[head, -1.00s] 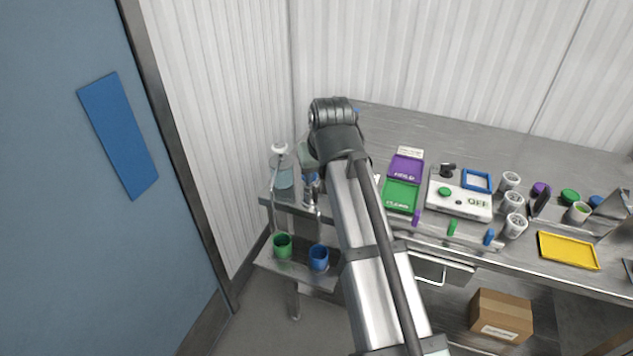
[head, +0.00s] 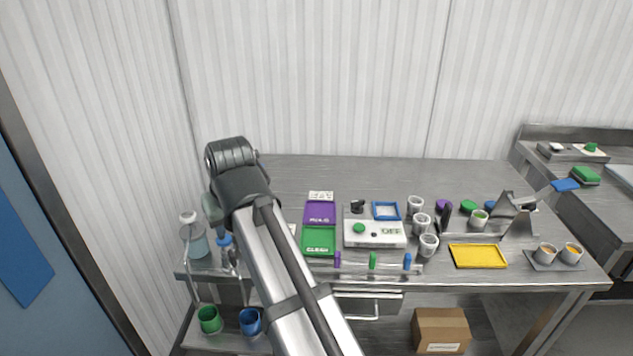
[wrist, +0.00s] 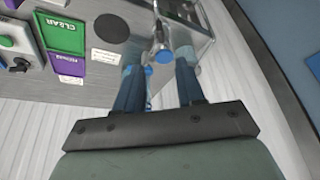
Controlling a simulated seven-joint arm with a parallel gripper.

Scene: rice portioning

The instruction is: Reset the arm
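My arm reaches over the left end of the steel table in the head view, and its wrist hides the fingers there. In the wrist view my gripper (wrist: 158,72) shows two dark blue fingers held apart, with a clear gap between them. Nothing is clearly held in the gap. A metal tap-like part with a blue round end (wrist: 164,56) lies just beyond the fingertips. A bluish clear shape shows behind the left finger. A pump bottle with blue liquid (head: 196,242) stands left of my wrist in the head view.
White cups (head: 428,244), a yellow tray (head: 478,256) and a metal stand are farther right. The table's back is clear.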

